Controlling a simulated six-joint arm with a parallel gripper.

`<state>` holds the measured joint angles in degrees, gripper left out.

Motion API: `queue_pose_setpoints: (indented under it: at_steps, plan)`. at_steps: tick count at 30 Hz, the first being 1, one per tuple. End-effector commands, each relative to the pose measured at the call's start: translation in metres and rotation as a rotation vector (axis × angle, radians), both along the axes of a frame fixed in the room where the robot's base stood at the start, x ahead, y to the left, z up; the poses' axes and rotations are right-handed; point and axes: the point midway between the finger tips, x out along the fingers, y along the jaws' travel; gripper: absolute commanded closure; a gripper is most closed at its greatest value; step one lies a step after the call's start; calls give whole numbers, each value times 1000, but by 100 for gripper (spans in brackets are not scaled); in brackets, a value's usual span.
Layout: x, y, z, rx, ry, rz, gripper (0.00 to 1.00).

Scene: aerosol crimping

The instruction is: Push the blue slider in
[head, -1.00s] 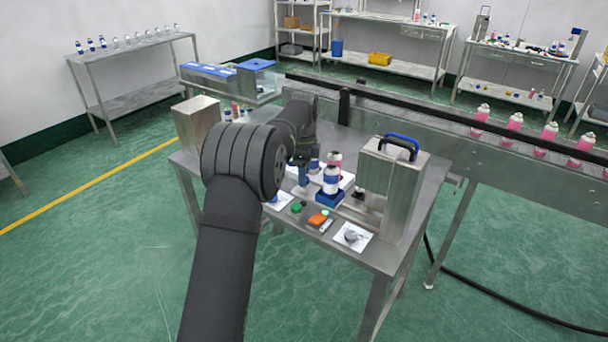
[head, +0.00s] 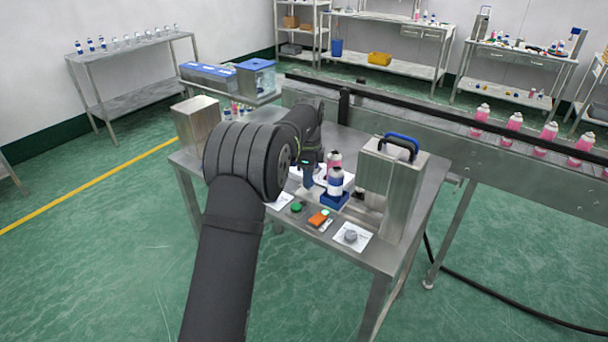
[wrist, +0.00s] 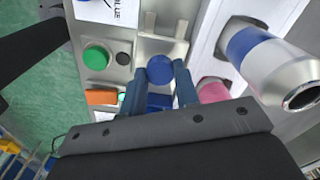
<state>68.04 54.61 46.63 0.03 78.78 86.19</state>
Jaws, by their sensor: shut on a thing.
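A blue round knob (wrist: 160,70), which looks like part of the blue slider, shows in the wrist view between my fingertips. My gripper (wrist: 161,77) is shut on it, one finger on each side. More blue shows below the knob, partly hidden by my fingers and gripper body. In the head view my gripper (head: 308,176) reaches down to the table beside a blue holder (head: 335,201). A white can with a blue band (head: 335,181) stands upright at this holder. My gripper hides the knob from the head camera.
A steel press box with a blue handle (head: 392,190) stands right of the holder. A green button (head: 296,206), an orange switch (head: 318,219) and a grey knob (head: 351,236) lie in front. A pink bottle (head: 335,160) stands behind. A white-and-blue can (wrist: 255,50) is close on the right.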

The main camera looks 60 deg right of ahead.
Motion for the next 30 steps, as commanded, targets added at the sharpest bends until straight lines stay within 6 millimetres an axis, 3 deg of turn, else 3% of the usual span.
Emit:
queue_pose_setpoints:
  at_steps: [15, 21, 30]
  plan:
    - [-93, -1, 1, -4, 0, -4, 100]
    - [-108, -1, 1, -4, 0, -3, 100]
    - [-111, -1, 1, -2, 4, -4, 100]
